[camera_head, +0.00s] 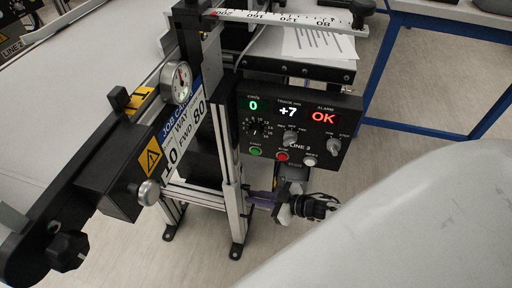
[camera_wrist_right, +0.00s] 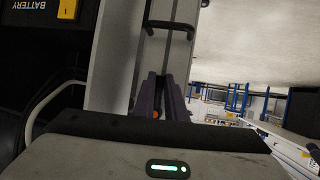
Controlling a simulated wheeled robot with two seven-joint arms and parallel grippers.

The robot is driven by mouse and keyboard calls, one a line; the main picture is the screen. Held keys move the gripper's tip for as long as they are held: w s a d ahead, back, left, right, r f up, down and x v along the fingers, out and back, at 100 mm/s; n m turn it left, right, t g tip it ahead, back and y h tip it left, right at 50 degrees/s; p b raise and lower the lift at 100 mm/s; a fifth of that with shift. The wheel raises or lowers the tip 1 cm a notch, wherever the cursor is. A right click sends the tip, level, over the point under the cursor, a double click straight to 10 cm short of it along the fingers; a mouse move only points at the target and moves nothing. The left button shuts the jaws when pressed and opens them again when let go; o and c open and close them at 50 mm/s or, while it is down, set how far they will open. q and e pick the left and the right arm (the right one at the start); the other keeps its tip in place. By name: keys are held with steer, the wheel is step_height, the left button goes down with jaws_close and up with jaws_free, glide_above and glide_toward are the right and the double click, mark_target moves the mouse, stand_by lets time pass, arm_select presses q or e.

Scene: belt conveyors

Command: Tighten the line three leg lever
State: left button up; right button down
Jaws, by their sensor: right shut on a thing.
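The line three stand has upright aluminium legs (camera_head: 233,185) below its control panel (camera_head: 297,125). My right gripper (camera_head: 258,197) is at the side of a leg, below the panel, with its purple fingers pointing left to the leg. In the right wrist view, the fingers (camera_wrist_right: 160,98) are close together against the leg profile (camera_wrist_right: 122,60). A small orange part of the leg lever (camera_wrist_right: 156,115) shows between them; the fingers hide most of the lever. My left gripper is not in view.
A belt conveyor with a dial gauge (camera_head: 177,82) and a black knob (camera_head: 68,248) stands at the left. The panel reads 0, +7 and OK. A blue frame (camera_head: 440,125) stands at the right. A black handle-shaped part (camera_wrist_right: 169,27) shows beyond my fingers.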

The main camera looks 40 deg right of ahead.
steer(key=shift+s, duration=0.1)
steer(key=c, duration=2.1)
jaws_free()
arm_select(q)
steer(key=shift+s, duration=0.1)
